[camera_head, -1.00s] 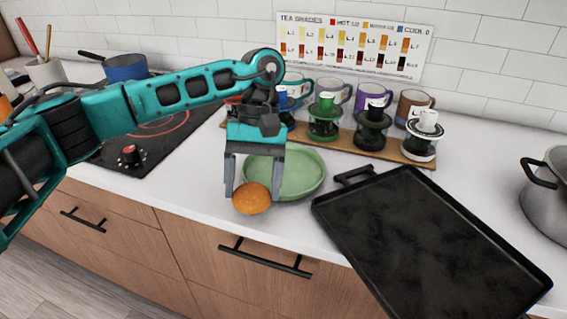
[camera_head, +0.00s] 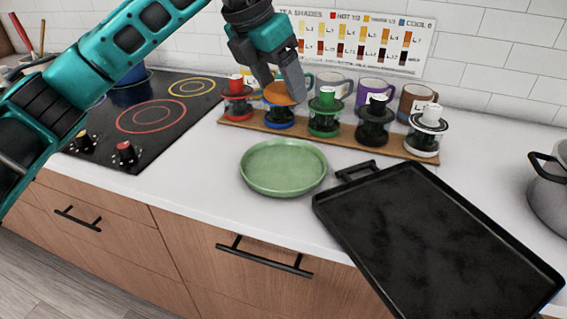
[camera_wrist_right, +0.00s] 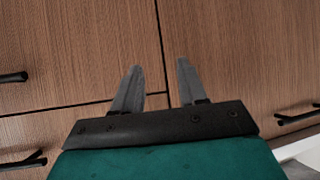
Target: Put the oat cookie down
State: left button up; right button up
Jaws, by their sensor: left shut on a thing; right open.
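The oat cookie (camera_head: 277,94) is round and orange-brown. My left gripper (camera_head: 282,86) is shut on it and holds it up in front of the row of lidded jars, near the blue-based one. The fingers hide part of the cookie. An empty round green plate (camera_head: 284,168) lies on the white counter, nearer than the cookie and below it in the head view. My right gripper (camera_wrist_right: 158,68) is open and empty in the right wrist view, in front of wooden cabinet fronts.
A wooden board (camera_head: 330,135) carries several lidded jars, with mugs (camera_head: 373,92) behind. A black tray (camera_head: 430,225) lies right of the plate. A grey pot (camera_head: 550,190) stands far right. The black stove (camera_head: 150,118) is left. White counter (camera_head: 200,170) is clear left of the plate.

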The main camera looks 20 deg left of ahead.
pick_arm(q)
jog(key=r+n+y, duration=0.1)
jog(key=n, duration=0.1)
jog(key=w+r+n+t+y, duration=0.1)
jog(key=r+n, duration=0.1)
jog(key=n, duration=0.1)
jog(key=shift+r, duration=0.1)
jog(key=shift+w+f+n, duration=0.1)
jog(key=shift+f+n, duration=0.15)
jog(key=shift+n, duration=0.05)
jog(key=b, duration=0.1)
send_over(284, 167)
jog(key=s, duration=0.1)
jog(key=f, duration=1.4)
jog(key=shift+s+a+f, duration=0.1)
jog(key=shift+s+f, duration=0.1)
jog(key=shift+f, duration=2.45)
jog(key=shift+f+b, duration=0.15)
jog(key=shift+b, duration=0.2)
jog(key=o, duration=1)
jog(key=shift+o, duration=0.2)
